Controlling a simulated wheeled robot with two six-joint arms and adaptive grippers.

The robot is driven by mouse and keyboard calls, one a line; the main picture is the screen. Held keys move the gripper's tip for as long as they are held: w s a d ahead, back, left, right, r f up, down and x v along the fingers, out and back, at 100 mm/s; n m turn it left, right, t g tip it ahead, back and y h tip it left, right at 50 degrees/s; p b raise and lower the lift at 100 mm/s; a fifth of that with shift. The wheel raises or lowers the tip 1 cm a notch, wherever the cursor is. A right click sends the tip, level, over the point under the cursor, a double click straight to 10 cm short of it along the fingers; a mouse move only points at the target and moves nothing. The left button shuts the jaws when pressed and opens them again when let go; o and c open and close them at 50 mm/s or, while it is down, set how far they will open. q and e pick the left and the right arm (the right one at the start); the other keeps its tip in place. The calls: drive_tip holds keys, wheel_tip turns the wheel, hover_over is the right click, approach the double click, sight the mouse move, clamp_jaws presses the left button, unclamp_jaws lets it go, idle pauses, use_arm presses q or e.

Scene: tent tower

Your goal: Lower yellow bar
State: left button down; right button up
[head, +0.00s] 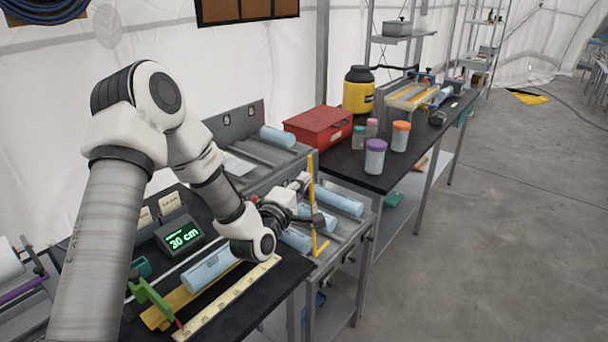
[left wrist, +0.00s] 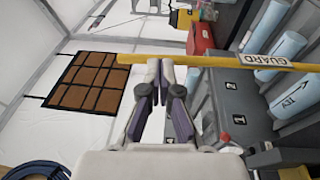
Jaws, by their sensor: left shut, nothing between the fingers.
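The yellow bar (head: 311,190) stands upright at the front edge of the grey sloped rack in the head view. In the left wrist view the yellow bar (left wrist: 220,61) runs across the picture and carries a white "GUARD" label (left wrist: 272,60). My left gripper (head: 321,219) is shut and empty, close beside the bar in the head view. In the left wrist view its closed fingertips (left wrist: 160,66) overlap the bar near its free end. I cannot tell whether they touch it. My right gripper is not in view.
The grey rack (head: 262,177) holds several light blue rolls. A black bench with a "30 cm" display (head: 183,238) and a ruler (head: 228,300) is below my arm. A red toolbox (head: 319,126) and jars stand behind.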

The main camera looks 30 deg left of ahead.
use_arm(q)
drive_tip(key=shift+w, duration=0.35)
drive_tip(key=shift+w, duration=0.1)
